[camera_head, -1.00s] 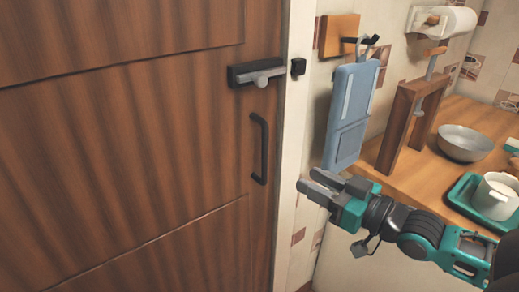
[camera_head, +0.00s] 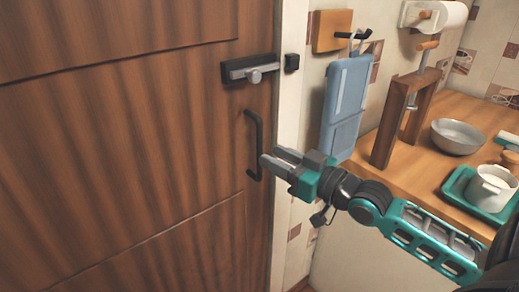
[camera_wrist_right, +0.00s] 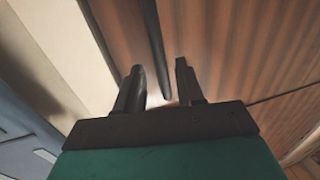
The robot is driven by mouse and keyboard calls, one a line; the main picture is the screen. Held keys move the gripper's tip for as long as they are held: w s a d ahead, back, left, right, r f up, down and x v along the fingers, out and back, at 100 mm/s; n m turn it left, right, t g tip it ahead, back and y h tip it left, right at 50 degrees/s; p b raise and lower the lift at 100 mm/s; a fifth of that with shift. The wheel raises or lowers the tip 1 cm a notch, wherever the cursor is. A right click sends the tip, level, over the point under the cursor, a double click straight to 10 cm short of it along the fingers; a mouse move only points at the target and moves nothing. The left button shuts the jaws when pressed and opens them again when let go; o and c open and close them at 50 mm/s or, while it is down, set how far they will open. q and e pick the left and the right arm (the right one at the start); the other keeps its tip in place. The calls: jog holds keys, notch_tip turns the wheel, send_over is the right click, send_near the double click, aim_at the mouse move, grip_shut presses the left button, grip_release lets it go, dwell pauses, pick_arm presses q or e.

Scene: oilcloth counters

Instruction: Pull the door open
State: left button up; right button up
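The brown wooden door (camera_head: 120,150) fills the left of the head view and looks shut. Its black vertical bar handle (camera_head: 252,140) is near the right edge. Above it is a slide latch (camera_head: 250,70) with a round knob, beside a black keeper on the frame (camera_head: 292,62). My right gripper (camera_head: 270,158) is at the handle's lower part. In the right wrist view my right gripper (camera_wrist_right: 160,82) is open, its fingers apart, with the lower end of the handle (camera_wrist_right: 155,40) showing between them. Contact cannot be told. My left gripper is not in view.
A blue hanging item (camera_head: 345,105) hangs on the wall right of the frame. A wooden counter (camera_head: 410,180) holds a wooden stand (camera_head: 388,130), a metal bowl (camera_head: 458,137), and a white pot (camera_head: 490,188) on a teal tray (camera_head: 455,185).

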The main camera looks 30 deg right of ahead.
aim_at(262, 151)
jog(key=shift+x, duration=2.6)
jog(key=shift+c, duration=0.4)
grip_shut()
